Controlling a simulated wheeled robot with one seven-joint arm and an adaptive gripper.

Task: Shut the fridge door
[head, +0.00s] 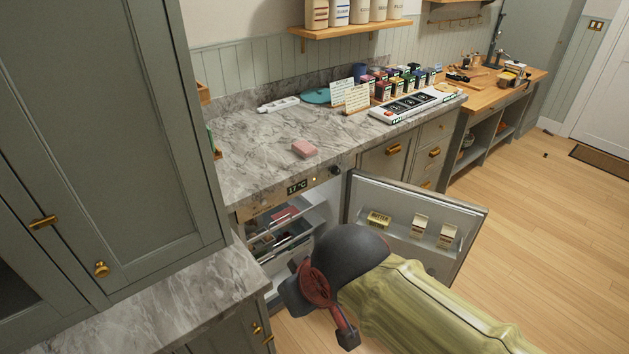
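The fridge door (464,216) stands wide open, swung out to the right from under the counter. Its inner shelf holds a yellow butter pack (378,219) and two small cartons (434,230). The fridge interior (290,228) shows shelves with a few packed items, below a panel reading about 17 °C. My arm comes from the lower right and covers the lower part of the door and the opening. My gripper (345,338) is partly in view in front of the fridge, left of the door. Its fingertips are not clear, and I see nothing held.
A marble counter (240,150) runs above the fridge, with a pink block (304,148) near its front edge. A tall green cabinet (100,120) and a lower marble counter (190,295) stand at left.

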